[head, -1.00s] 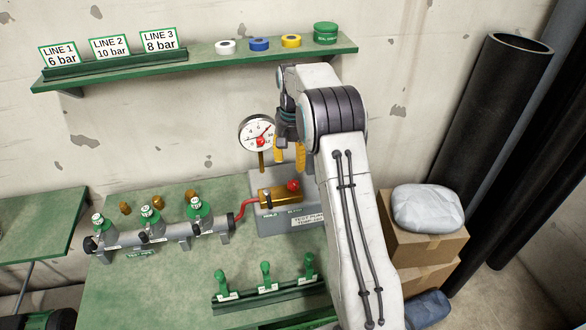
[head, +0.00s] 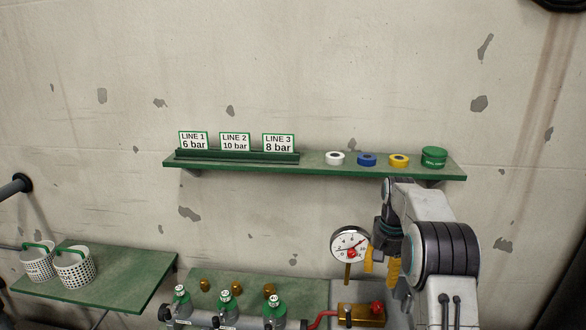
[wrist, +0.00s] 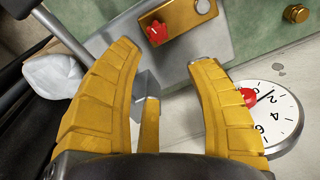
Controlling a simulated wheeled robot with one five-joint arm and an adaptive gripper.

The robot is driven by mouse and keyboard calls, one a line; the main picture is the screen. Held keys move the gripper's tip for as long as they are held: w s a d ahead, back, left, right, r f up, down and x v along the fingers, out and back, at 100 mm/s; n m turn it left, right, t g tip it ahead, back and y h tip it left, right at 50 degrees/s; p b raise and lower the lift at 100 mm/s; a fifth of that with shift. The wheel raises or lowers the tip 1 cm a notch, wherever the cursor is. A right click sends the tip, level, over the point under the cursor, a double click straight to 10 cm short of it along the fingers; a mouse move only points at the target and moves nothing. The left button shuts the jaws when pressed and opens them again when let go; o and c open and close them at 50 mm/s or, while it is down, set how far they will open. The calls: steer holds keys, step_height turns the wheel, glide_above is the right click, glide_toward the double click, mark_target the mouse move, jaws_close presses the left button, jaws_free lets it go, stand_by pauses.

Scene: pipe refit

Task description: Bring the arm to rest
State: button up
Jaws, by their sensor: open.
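My arm is raised at the right of the head view, with my gripper (head: 382,264) just right of the round pressure gauge (head: 350,244). In the wrist view my gripper (wrist: 175,75) has its two yellow fingers spread wide. The brass block (head: 361,315) with a red knob (head: 377,307) stands below the gripper; the block also shows at the top of the wrist view (wrist: 185,22).
A green wall shelf (head: 315,168) holds three line signs, tape rolls and a green tin (head: 434,157). Green-capped valves (head: 274,307) stand on the bench at the bottom. Two white baskets (head: 74,268) sit on the left table. The wall above the shelf is clear.

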steer(key=shift+n+g, duration=0.4)
steer(key=shift+n, duration=0.3)
steer(key=s+f, duration=0.1)
steer(key=f, duration=0.1)
steer(key=s+f, duration=0.2)
steer(key=f, duration=0.1)
steer(key=shift+a+f, duration=0.3)
steer(key=shift+a, duration=0.1)
steer(key=s+a+r+n, duration=0.1)
steer(key=s+a+r, duration=0.2)
steer(key=s, duration=0.6)
steer(key=s+a+r+n, duration=0.1)
steer(key=s+a+r, duration=0.2)
steer(key=s, duration=0.7)
steer(key=s+a+r, duration=0.3)
steer(key=s, duration=0.6)
step_height(320, 180, up, 6)
steer(key=s+a+n+t, duration=0.1)
steer(key=s+a+t, duration=0.1)
steer(key=t, duration=0.3)
steer(key=shift+s+r+n, duration=0.2)
steer(key=shift+s+n, duration=0.1)
steer(key=shift+s, duration=0.1)
